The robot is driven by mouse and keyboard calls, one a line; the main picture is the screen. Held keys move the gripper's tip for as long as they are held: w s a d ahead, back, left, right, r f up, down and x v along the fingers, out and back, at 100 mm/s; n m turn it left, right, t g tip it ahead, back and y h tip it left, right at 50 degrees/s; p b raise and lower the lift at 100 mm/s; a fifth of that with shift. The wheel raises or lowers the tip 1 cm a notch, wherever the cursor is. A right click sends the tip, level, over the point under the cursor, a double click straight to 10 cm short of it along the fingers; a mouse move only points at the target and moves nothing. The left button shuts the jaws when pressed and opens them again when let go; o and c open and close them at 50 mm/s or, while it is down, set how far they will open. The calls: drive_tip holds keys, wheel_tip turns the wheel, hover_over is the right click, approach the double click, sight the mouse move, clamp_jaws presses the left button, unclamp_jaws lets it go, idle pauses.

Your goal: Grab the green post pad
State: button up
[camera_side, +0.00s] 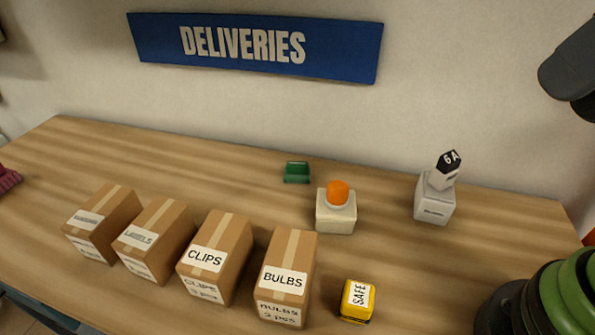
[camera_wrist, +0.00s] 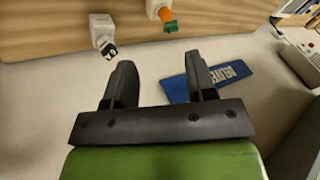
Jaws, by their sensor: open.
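The green post pad (camera_side: 297,172) is a small dark green block lying on the wooden table near its back edge, left of the orange-topped box in the side view. It also shows in the wrist view (camera_wrist: 171,27), small and near the top. My gripper (camera_wrist: 158,72) is open and empty in the wrist view, with its two dark fingers apart. The pad is well beyond the fingertips.
The table (camera_side: 385,290) also holds a cream box with an orange knob (camera_side: 337,209), a white block with a "6A" top (camera_side: 434,203), a yellow "SAFE" block (camera_side: 357,301) and several cardboard boxes (camera_side: 216,252). A blue "DELIVERIES" sign (camera_side: 340,52) hangs behind.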

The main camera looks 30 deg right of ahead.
drive_tip(key=s+a+r+n+g+y, duration=0.2)
drive_tip(key=s+a+n+g, duration=0.1)
drive_tip(key=a+g, duration=0.35)
drive_tip(key=s+a+r+n+g+y, duration=0.1)
drive_tip(key=s+a+r+n+g, duration=0.15)
drive_tip(key=a+g, duration=0.45)
drive_tip(key=w+a+r+n+g+y, duration=0.1)
drive_tip(key=w+a+n+g+y, duration=0.35)
drive_tip(key=w+a+y, duration=0.55)
drive_tip(key=n+t+h, duration=0.5)
drive_tip(key=t+h, duration=0.7)
drive_tip(key=t, duration=0.3)
approach(307, 163)
drive_tip(key=f, duration=0.1)
drive_tip(key=a+f, duration=0.1)
drive_tip(key=f, duration=0.1)
drive_tip(key=shift+s+a+f+n+t+h, duration=0.2)
drive_tip(key=shift+a+f+n+t+h, duration=0.05)
drive_tip(key=shift+a+n+t+h, duration=0.1)
drive_tip(key=shift+w+x, duration=0.15)
drive_tip(key=shift+x, duration=1.25)
drive_tip(key=shift+w+x, duration=0.1)
drive_tip(key=shift+x, duration=1.3)
drive_tip(key=shift+c, duration=0.2)
